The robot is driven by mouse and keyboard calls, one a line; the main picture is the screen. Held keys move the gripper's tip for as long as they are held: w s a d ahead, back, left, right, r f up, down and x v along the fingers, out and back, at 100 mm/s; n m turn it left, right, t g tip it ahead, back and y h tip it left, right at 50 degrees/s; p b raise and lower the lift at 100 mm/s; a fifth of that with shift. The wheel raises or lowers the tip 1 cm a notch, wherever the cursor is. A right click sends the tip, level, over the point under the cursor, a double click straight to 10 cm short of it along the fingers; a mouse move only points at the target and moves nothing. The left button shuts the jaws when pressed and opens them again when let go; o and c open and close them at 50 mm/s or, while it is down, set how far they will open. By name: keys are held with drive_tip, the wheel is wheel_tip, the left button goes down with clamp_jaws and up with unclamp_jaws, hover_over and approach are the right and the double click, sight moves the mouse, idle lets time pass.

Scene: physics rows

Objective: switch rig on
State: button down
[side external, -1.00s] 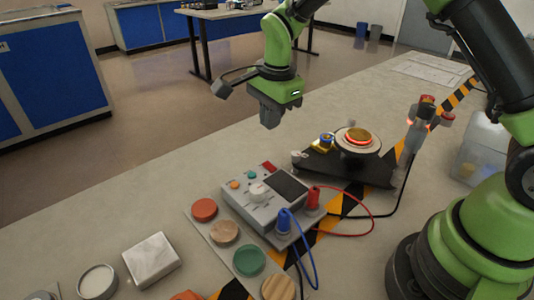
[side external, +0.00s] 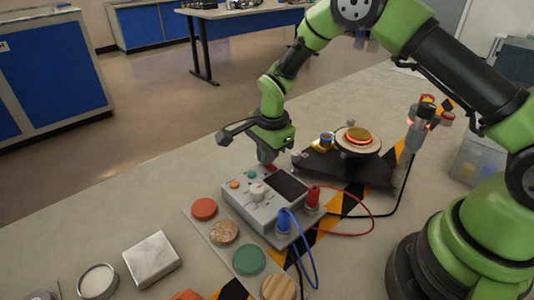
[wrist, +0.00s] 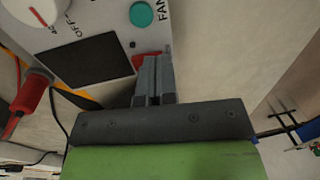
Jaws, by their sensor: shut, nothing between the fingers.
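The rig's grey control box (side external: 262,205) stands on the bench, with a dark screen (side external: 286,185), a white knob (side external: 258,191), and small orange and teal buttons. A red switch (side external: 271,168) sits at its far corner, partly hidden by my gripper (side external: 267,161). In the wrist view the shut, empty fingers (wrist: 154,65) overlap the red switch (wrist: 143,56), beside the screen (wrist: 92,63) and teal button (wrist: 142,14). I cannot tell whether they touch it. A dark platform (side external: 325,167) carries a round plate (side external: 358,148) with a glowing orange ring.
Red (side external: 312,198) and blue (side external: 284,221) plugs with cables stand at the box's near side. A signal lamp post (side external: 418,130) stands at the right. Coloured discs on a strip (side external: 236,245) and a white block (side external: 151,258) lie nearer.

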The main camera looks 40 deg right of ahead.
drive_tip(key=shift+f, duration=0.2)
drive_tip(key=shift+s+r, duration=0.25)
drive_tip(key=shift+s, duration=0.5)
wheel_tip(320, 180, up, 14)
drive_tip(key=s, duration=0.1)
drive_tip(key=shift+s, duration=0.35)
idle(0.3)
